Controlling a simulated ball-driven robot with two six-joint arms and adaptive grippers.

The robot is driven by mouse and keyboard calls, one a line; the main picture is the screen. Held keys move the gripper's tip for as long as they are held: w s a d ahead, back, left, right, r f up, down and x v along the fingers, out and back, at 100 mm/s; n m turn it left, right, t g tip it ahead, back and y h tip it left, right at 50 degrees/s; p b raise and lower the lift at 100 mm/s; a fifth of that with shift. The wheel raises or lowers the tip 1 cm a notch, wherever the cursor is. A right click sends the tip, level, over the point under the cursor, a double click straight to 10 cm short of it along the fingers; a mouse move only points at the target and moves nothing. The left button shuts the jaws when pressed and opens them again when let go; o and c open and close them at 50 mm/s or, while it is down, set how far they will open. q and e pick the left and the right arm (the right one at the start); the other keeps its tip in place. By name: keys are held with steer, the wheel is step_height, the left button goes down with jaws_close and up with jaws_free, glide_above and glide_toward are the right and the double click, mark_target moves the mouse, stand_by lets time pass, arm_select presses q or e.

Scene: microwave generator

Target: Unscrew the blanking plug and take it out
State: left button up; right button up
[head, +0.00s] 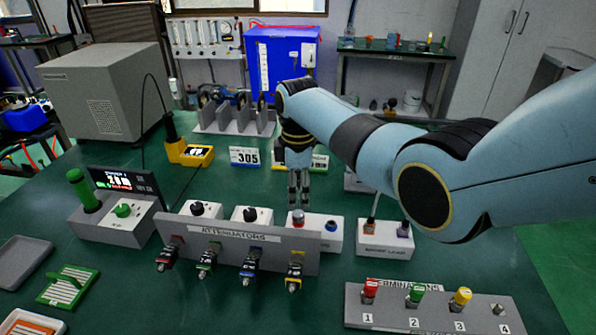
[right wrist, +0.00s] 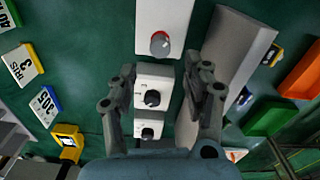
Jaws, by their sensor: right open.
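My right gripper (head: 298,203) points down, open and empty, above a white box (head: 329,240) behind the attenuator rack. It also shows in the right wrist view (right wrist: 167,72), its two fingers apart. A round red-and-grey cap (head: 298,217) sits upright on this box, just below the fingertips; I cannot tell whether it is the blanking plug. In the right wrist view the cap (right wrist: 160,43) lies beyond the fingertips, with no finger touching it. A blue round part (head: 331,226) sits to its right on the box. My left gripper is not in view.
The grey attenuator rack (head: 240,250) with several coloured connectors stands in front. Two white boxes with black knobs (head: 199,208) stand to the left. A terminations rack (head: 430,315) is at front right, a two-part load box (head: 385,245) behind it. A 305 sign (head: 244,156) stands behind.

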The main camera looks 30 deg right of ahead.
mark_target(298, 214)
step_height(298, 214, up, 6)
steer(key=shift+f, duration=0.25)
steer(key=shift+f, duration=0.1)
stand_by(0.4)
